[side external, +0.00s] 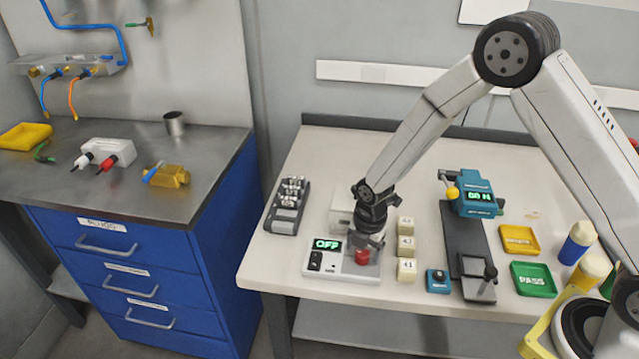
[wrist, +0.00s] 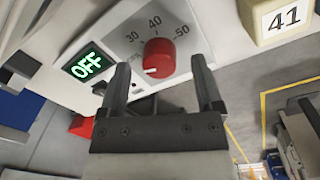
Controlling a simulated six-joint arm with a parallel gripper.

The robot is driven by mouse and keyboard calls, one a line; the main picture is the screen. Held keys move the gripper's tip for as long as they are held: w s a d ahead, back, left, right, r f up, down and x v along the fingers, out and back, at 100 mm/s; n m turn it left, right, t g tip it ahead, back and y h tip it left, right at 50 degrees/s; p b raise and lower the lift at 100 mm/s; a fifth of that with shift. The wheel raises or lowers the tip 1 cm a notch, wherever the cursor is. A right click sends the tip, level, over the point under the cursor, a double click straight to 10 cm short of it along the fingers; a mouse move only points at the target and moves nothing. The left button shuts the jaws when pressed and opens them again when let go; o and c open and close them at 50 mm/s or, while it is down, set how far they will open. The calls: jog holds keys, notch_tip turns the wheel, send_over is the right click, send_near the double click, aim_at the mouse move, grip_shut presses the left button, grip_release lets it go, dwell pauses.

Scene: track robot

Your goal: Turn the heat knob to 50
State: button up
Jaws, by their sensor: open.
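The heat knob is red and round; it sits on a white control box (side external: 341,272) at the bench's front edge. In the wrist view the knob (wrist: 159,54) has a white mark at its lower left, away from the printed 30, 40 and 50. The box's green display (wrist: 88,66) reads OFF, also in the side view (side external: 327,244). My gripper (wrist: 160,66) is open and empty, with one finger on each side of the knob in the wrist view. In the side view my gripper (side external: 366,243) is just above the knob (side external: 362,257). I cannot tell whether the fingers touch it.
A black switch (side external: 316,261) is on the box, left of the knob. Several cream blocks (side external: 406,246) stand close on the right, one marked 41 (wrist: 285,20). A dark rack (side external: 287,206) stands to the left. A teal device (side external: 475,197) is farther right.

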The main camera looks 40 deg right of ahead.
jog(key=shift+f, duration=0.65)
grip_shut()
